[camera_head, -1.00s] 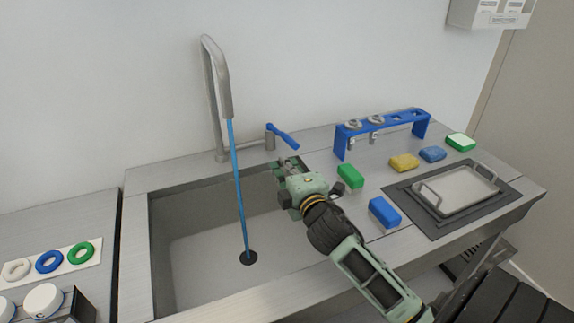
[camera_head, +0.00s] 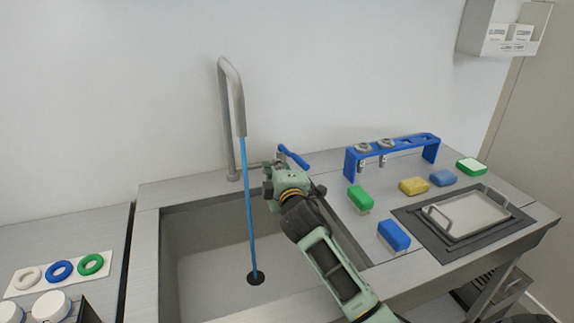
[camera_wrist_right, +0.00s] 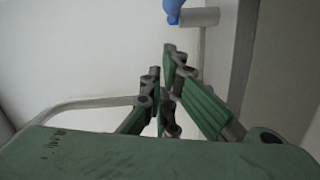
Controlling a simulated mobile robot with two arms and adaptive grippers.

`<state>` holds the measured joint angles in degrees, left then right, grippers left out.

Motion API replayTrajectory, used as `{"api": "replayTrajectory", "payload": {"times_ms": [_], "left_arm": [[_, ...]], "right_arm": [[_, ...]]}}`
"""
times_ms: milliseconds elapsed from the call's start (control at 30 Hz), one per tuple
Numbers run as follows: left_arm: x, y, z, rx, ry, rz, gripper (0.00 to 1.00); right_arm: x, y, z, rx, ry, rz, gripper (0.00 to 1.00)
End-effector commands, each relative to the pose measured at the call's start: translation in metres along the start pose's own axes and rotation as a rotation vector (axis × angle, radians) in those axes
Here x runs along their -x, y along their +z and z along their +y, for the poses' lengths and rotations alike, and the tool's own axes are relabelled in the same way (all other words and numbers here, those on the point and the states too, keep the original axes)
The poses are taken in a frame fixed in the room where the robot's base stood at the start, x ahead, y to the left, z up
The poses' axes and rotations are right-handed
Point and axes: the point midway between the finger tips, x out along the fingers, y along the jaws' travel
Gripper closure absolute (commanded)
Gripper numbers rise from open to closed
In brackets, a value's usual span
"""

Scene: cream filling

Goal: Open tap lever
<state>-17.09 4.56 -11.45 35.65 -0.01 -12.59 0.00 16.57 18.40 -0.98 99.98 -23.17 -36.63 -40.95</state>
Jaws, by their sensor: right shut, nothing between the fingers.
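The blue tap lever (camera_head: 293,156) sticks out to the right of the tap's base behind the sink. In the right wrist view its blue end (camera_wrist_right: 173,10) shows at the top edge, by a grey cylinder (camera_wrist_right: 200,17). The grey tap (camera_head: 231,110) stands upright, and a blue stream of water (camera_head: 249,215) runs from its spout to the drain. My right gripper (camera_head: 280,165) is just in front of the lever and partly hides its base. It is shut and empty; its fingers (camera_wrist_right: 162,95) show in the wrist view. I cannot tell whether it touches the lever. My left gripper is not in view.
The sink (camera_head: 210,245) lies below my right arm. To the right are a blue rack (camera_head: 420,141), a green sponge (camera_head: 360,198), a blue sponge (camera_head: 393,236) and a metal tray (camera_head: 470,213). Coloured rings (camera_head: 60,270) lie at the left.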

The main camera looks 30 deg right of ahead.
Motion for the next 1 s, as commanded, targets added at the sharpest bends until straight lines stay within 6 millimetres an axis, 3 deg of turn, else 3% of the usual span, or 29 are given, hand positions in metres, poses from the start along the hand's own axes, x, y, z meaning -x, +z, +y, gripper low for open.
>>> {"api": "replayTrajectory", "payload": {"times_ms": [33,200,667,1000], "left_arm": [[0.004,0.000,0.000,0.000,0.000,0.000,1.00],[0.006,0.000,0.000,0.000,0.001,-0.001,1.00],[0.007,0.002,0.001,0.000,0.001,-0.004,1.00],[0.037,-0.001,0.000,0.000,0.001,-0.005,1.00]], "right_arm": [[-0.001,0.011,0.000,0.003,-0.004,-0.006,1.00],[-0.005,0.025,0.000,0.002,-0.003,-0.003,1.00],[-0.006,0.031,0.000,0.002,-0.003,0.000,1.00],[-0.005,0.059,0.009,0.017,-0.029,0.120,1.00]]}}
